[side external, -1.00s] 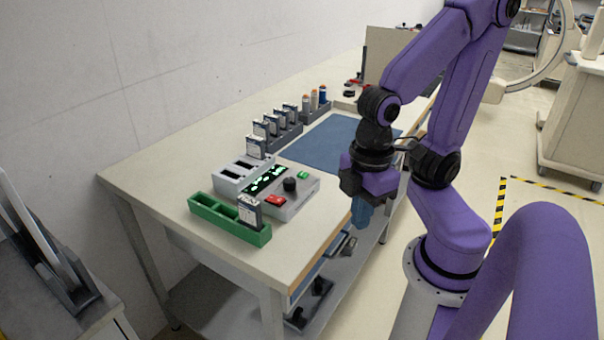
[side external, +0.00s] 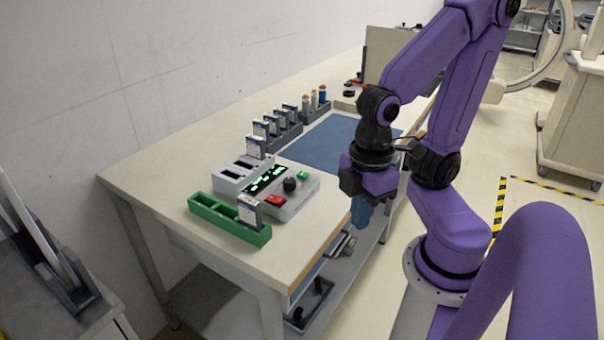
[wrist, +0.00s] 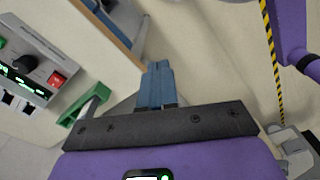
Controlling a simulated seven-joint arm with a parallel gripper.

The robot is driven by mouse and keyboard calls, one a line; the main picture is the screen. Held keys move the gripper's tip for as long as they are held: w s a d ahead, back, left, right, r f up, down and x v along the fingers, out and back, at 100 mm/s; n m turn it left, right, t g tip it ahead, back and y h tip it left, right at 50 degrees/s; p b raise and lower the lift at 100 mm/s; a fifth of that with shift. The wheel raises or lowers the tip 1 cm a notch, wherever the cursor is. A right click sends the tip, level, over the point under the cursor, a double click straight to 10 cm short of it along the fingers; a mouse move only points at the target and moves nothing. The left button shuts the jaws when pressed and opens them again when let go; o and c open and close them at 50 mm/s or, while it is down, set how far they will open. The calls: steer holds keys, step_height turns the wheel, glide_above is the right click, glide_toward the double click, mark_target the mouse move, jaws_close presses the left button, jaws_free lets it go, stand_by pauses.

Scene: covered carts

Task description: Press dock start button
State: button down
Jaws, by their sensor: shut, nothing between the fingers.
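The dock (side external: 275,188) is a light grey box on the table with a lit green display, a black knob (side external: 290,184), a red button (side external: 275,200) and a green button (side external: 303,175). In the wrist view the knob (wrist: 25,62) and the red button (wrist: 57,78) show at the left edge, with a bit of the green button (wrist: 2,42). I cannot read which button is start. My gripper (wrist: 157,68) has blue fingers, shut and empty. In the side view it hangs off the table's front edge, right of the dock and apart from it.
A green tray (side external: 205,213) holding one module stands in front of the dock. Several modules in a dark rack (side external: 283,137) and small bottles (side external: 314,100) stand behind. A blue mat (side external: 325,140) lies bare. The table (side external: 150,175) is clear at its left.

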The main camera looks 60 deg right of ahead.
steer(key=w+d+m+g+y, duration=0.1)
steer(key=w+m+g+y, duration=0.1)
steer(key=w+m, duration=0.75)
steer(key=m+t+y, duration=0.4)
steer(key=m+t, duration=0.5)
steer(key=m, duration=1.3)
glide_above(306, 173)
steer(key=shift+s+r, duration=0.1)
steer(key=shift+r, duration=0.35)
steer(key=shift+f, duration=4.45)
steer(key=shift+f, duration=0.4)
